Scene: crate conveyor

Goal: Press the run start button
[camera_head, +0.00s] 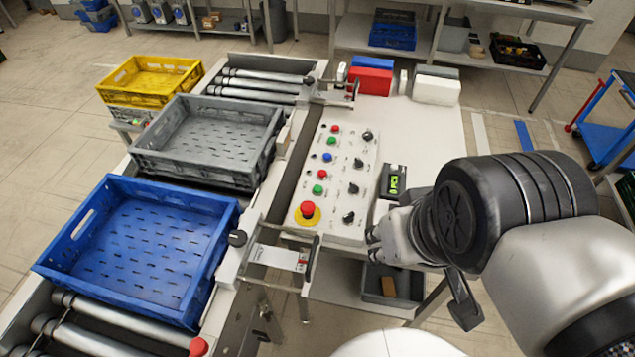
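The control panel (340,185) is a light plate on the white table, right of the conveyor. Its buttons run in a column: a red button (335,129), a green button (331,141), a blue button (327,156), a lower red button (322,174) and a lower green button (317,189). A red mushroom button (307,210) on a yellow disc sits at the near end. The labels are too small to read, so I cannot tell which is run start. My gripper (374,246) is by the panel's near right corner, partly hidden behind its own body; its opening is unclear.
Several black knobs (348,217) stand along the panel's right side. A small device with a green display (394,181) is right of it. A blue crate (205,275), a grey crate (258,150) and a yellow crate (125,98) are at left. White boxes (437,90) stand behind.

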